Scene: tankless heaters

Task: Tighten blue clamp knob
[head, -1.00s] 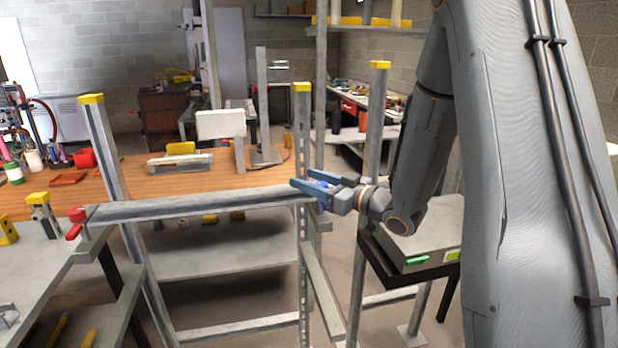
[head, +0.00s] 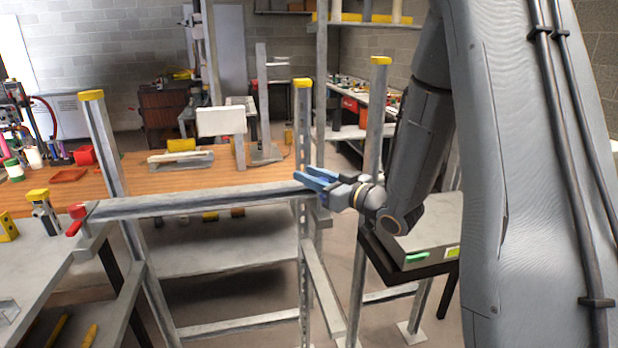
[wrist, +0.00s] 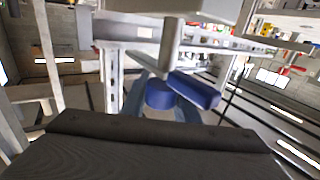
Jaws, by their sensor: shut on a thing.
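In the wrist view the dark blue clamp knob (wrist: 195,90) shows a round hub and a bar-shaped wing at an angle. It hangs just below a grey post and beam end. My gripper (wrist: 158,82) has its light blue fingers shut on this knob, one finger on each side. In the head view my gripper (head: 305,175) reaches left to the right end of the grey crossbar (head: 205,203), beside the slotted upright. The knob is hidden behind the fingers there.
A red clamp knob (head: 76,218) sits at the crossbar's left end. Yellow-capped uprights (head: 303,115) stand close around my gripper. A grey box (head: 425,240) on a dark stand is below my forearm. A wooden bench (head: 150,172) lies behind the crossbar.

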